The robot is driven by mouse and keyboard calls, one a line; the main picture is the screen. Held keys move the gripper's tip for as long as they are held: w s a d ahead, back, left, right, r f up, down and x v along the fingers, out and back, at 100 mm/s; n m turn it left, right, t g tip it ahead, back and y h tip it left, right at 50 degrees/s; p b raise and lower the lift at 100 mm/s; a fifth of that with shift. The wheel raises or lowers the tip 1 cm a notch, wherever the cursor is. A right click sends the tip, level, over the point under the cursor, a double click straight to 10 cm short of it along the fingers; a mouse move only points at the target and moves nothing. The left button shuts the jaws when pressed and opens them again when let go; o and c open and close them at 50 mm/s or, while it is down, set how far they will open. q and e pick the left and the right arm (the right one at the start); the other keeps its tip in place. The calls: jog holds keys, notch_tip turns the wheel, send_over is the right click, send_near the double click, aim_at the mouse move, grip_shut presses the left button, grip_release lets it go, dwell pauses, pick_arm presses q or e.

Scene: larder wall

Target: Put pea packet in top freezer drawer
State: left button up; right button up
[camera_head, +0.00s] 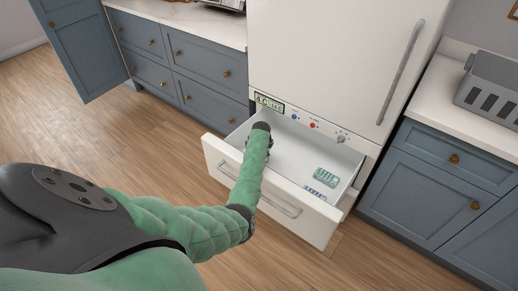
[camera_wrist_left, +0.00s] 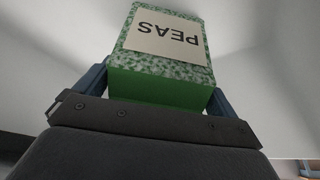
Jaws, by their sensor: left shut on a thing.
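The pea packet (camera_wrist_left: 166,45) is a green speckled box with a white "PEAS" label, seen in the left wrist view between the fingers of my left gripper (camera_wrist_left: 160,90). My left gripper is shut on it. In the head view my left arm reaches over the open top freezer drawer (camera_head: 228,147), and my left gripper (camera_head: 258,132) is over the drawer's left part. The packet is hidden there by my arm. White drawer walls fill the background of the wrist view. My right gripper is not in view.
A green-and-white packet (camera_head: 326,177) and a blue-and-white packet (camera_head: 321,192) lie in the drawer's right part. The white fridge door (camera_head: 340,55) above is shut. A blue cabinet door (camera_head: 80,45) stands open at left. The wooden floor (camera_head: 120,135) is clear.

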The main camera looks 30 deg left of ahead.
pick_arm(q)
jog(key=shift+f, duration=0.8)
jog(key=o, duration=0.9)
jog(key=shift+f, duration=0.1)
jog(key=shift+o, duration=0.3)
jog(key=shift+r, duration=0.35)
jog(key=v, duration=1.1)
jog(key=shift+s+d+r, duration=0.15)
jog(key=shift+d+r, duration=0.05)
jog(key=shift+r, duration=0.1)
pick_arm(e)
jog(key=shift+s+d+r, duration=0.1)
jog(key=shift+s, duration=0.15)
